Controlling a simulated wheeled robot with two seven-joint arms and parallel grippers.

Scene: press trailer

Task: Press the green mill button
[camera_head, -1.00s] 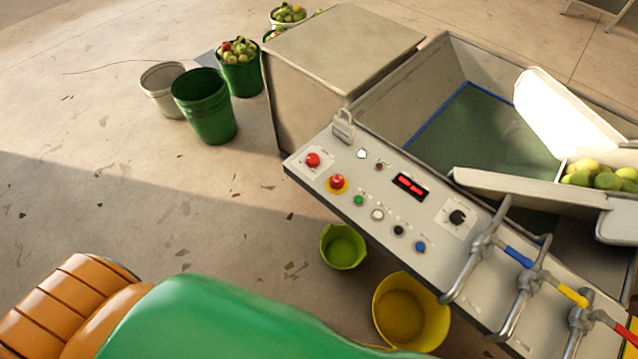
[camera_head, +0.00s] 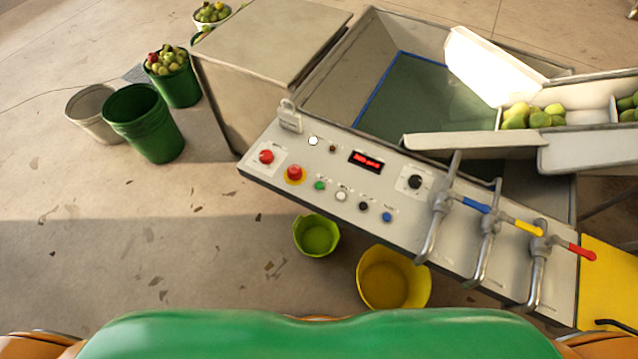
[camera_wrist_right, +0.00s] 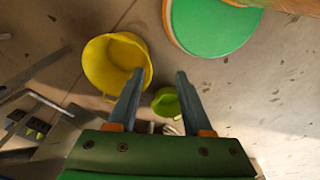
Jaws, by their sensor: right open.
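The small green button (camera_head: 320,185) sits on the grey sloping control panel (camera_head: 270,175) in the head view. It lies between the red mushroom button on a yellow ring (camera_head: 294,174) and a white button (camera_head: 341,195). A black button (camera_head: 363,206) and a blue button (camera_head: 387,217) follow in the same row. My right gripper (camera_wrist_right: 158,75) shows in the right wrist view, open and empty, above the floor buckets and apart from the panel. Neither gripper shows in the head view.
A yellow bucket (camera_head: 392,280) and a lime bucket (camera_head: 317,236) stand on the floor below the panel. Pipes with blue, yellow and red handles (camera_head: 582,250) rise at the panel's right end. Green (camera_head: 147,122) and white buckets (camera_head: 92,112) stand at left. Fruit (camera_head: 532,116) lies in a chute.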

